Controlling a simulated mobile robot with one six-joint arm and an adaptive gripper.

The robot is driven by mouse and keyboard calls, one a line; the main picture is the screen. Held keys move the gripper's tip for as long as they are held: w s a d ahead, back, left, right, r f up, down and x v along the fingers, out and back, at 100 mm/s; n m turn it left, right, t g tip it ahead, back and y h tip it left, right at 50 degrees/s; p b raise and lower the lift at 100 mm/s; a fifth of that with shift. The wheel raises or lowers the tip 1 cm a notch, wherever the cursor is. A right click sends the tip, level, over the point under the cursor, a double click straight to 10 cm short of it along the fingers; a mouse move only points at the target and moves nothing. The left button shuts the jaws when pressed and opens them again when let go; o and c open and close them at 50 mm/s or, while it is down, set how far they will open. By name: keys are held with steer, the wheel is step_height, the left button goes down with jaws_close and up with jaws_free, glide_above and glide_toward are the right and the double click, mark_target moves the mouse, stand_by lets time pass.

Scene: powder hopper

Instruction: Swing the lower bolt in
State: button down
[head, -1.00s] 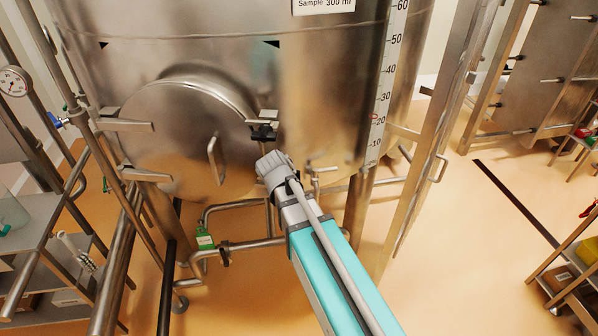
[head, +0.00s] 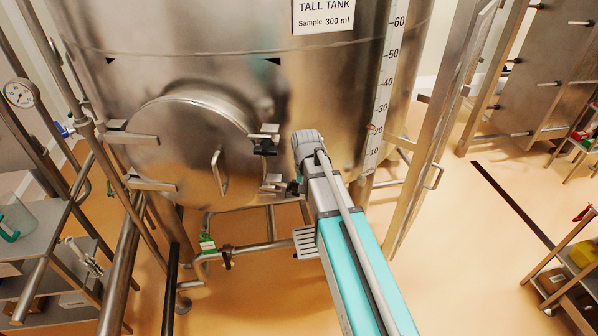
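The tall steel tank has a round manway door (head: 185,150) low on its front, shut against the wall, with a bar handle (head: 219,172). At its right edge are two bolts. The upper bolt (head: 266,138) has a black knob and lies by the door rim. The lower bolt (head: 272,184) sits below it, with a dark end (head: 293,188) close beside my arm. Part of it may be hidden by the arm. My grey wrist (head: 308,148) is just right of the bolts. My gripper's fingers do not show; the arm seems to hide them.
Hinge arms (head: 130,138) hold the door's left side. Pipes (head: 250,247) run below the tank. A steel post (head: 425,140) stands to the right of my arm. Shelves (head: 50,225) are at the left, and open floor (head: 460,270) lies to the right.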

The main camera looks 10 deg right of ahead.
mark_target(281, 185)
steer(key=w+r+m+g+y+p, duration=0.1)
steer(key=w+r+m+p, duration=0.2)
steer(key=w+r+p, duration=0.4)
steer(key=w+d+r, duration=0.1)
steer(key=w, duration=0.2)
steer(key=shift+w+r, duration=0.15)
steer(key=shift+r, duration=0.1)
steer(key=shift+a+f, duration=0.1)
steer(key=shift+f, duration=0.15)
steer(key=b+x, duration=0.9)
steer(key=shift+f+b, duration=0.2)
steer(key=shift+b, duration=0.2)
steer(key=shift+a, duration=0.15)
